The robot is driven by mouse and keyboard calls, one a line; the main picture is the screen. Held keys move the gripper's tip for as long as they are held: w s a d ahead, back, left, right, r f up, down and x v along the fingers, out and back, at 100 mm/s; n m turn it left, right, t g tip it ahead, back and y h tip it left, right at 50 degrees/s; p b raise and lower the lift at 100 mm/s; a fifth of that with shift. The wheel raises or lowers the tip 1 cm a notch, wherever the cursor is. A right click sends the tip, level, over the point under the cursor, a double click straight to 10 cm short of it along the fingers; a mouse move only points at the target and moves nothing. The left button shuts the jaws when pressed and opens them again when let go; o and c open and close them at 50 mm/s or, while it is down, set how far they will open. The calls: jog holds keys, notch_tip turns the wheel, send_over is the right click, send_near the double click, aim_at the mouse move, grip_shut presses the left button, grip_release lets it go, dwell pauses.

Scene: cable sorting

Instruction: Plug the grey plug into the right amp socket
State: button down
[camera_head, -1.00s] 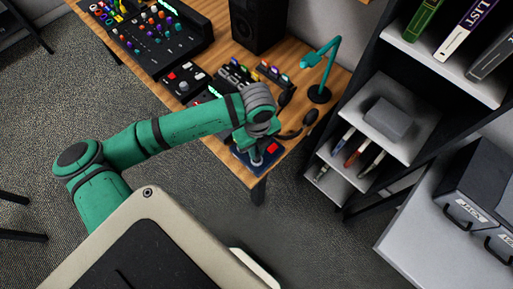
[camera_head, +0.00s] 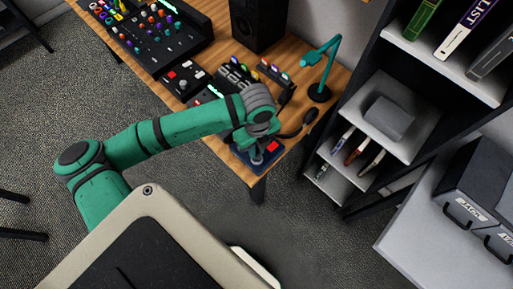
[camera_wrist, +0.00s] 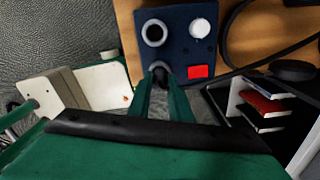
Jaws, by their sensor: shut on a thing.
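My gripper (camera_wrist: 161,80) points down at the near corner of the desk, at the edge of a dark blue box (camera_wrist: 178,52). Its two green fingers are close together on a small dark grey piece, mostly hidden between the tips; I cannot make out its full shape or whether it touches the box. The box top has a grey ring with a dark centre (camera_wrist: 155,33), a white round part (camera_wrist: 200,28) and a red square (camera_wrist: 201,72). In the head view the blue box (camera_head: 241,158) is partly covered by my wrist. I cannot tell which opening is the right amp socket.
A black cable (camera_wrist: 228,45) loops right of the box. Black headphones (camera_head: 309,117), a teal lamp (camera_head: 320,92), small devices and a mixer (camera_head: 160,35) stand on the wooden desk (camera_head: 222,150). A dark shelf (camera_head: 352,140) stands close on the right.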

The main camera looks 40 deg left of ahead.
jog(key=c, duration=1)
grip_release()
jog(key=shift+c, duration=0.2)
jog(key=shift+r, duration=0.15)
jog(key=shift+r, duration=3.35)
